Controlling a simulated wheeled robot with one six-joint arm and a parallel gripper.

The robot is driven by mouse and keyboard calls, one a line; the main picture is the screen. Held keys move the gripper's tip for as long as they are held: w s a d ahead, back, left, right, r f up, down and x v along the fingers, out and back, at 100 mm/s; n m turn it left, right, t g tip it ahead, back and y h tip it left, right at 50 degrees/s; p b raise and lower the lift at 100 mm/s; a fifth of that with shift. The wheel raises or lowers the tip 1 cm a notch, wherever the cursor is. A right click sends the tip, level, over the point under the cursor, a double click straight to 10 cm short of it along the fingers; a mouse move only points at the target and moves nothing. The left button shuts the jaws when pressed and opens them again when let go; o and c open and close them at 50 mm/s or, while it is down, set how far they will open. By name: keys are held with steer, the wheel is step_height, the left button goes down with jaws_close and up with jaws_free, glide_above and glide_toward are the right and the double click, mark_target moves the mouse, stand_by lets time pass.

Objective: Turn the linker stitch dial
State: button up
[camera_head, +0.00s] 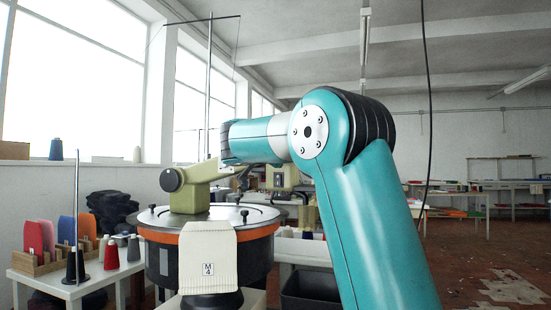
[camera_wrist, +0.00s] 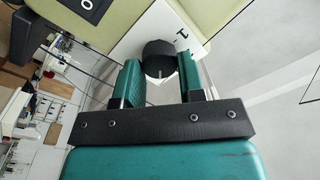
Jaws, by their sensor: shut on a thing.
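The stitch dial (camera_wrist: 159,55) is a dark round knob in the wrist view, on a white plate (camera_wrist: 130,42) with black marks. My gripper (camera_wrist: 158,68) has its two teal fingers on either side of the knob and is shut on it. A small light mark shows on the knob's near edge. In the head view the linker (camera_head: 207,246) is a round drum with an orange band and a pale green arm (camera_head: 200,187) over its top. There my wrist hangs beside that arm; the dial and fingertips cannot be made out.
A black switch (camera_wrist: 86,8) marked 0 sits on the green housing in the wrist view. A cream knitted piece (camera_head: 208,258) labelled M4 hangs at the drum's front. A white side table (camera_head: 78,276) with yarn cones stands left. A dark bin (camera_head: 310,290) stands right of the drum.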

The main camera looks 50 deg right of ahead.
stand_by(0.4)
steer(key=o, duration=0.9)
steer(key=b+v, duration=0.2)
steer(key=v, duration=1.5)
steer(key=shift+s+a, duration=0.15)
